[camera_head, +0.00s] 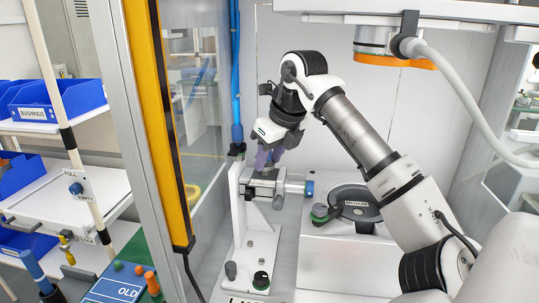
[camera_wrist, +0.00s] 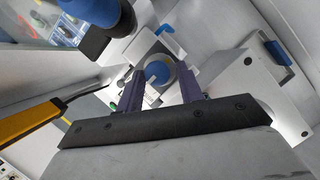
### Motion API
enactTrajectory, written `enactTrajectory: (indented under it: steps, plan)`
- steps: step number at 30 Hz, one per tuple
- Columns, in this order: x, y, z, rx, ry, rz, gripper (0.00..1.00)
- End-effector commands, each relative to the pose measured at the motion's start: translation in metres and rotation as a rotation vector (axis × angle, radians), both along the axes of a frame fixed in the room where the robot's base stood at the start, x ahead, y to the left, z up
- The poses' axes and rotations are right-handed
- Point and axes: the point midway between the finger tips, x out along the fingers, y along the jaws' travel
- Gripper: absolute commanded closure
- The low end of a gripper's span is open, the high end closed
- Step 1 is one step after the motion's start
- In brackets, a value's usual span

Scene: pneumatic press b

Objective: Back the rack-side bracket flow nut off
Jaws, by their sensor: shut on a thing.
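My gripper (camera_head: 266,158) reaches down from above onto the top of the cylinder unit on the white bracket (camera_head: 241,215). In the wrist view, the purple fingers of my gripper (camera_wrist: 163,80) are shut on a round blue flow nut (camera_wrist: 157,72), one finger on each side. In the head view my fingers hide the nut. The grey cylinder (camera_head: 276,186) lies across the bracket's top, with a blue end (camera_head: 309,188) pointing right. I cannot tell how far the nut is turned.
A yellow post (camera_head: 160,125) stands left of the bracket. An orange-ringed fixture (camera_head: 392,60) hangs overhead. A dark round dish (camera_head: 356,203) sits on a white block at right.

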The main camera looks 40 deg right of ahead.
Motion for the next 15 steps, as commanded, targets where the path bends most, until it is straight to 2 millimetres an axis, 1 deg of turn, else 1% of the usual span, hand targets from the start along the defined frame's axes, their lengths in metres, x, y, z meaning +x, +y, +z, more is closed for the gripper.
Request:
enactTrajectory:
  steps: [9,10,15]
  plan:
    - [-0.0001,0.0000,-0.0007,0.000,0.002,0.001,0.86]
    - [-0.0001,0.0000,-0.0008,0.000,0.002,0.001,0.62]
    - [0.0000,0.0000,-0.0007,0.001,0.001,0.000,0.41]
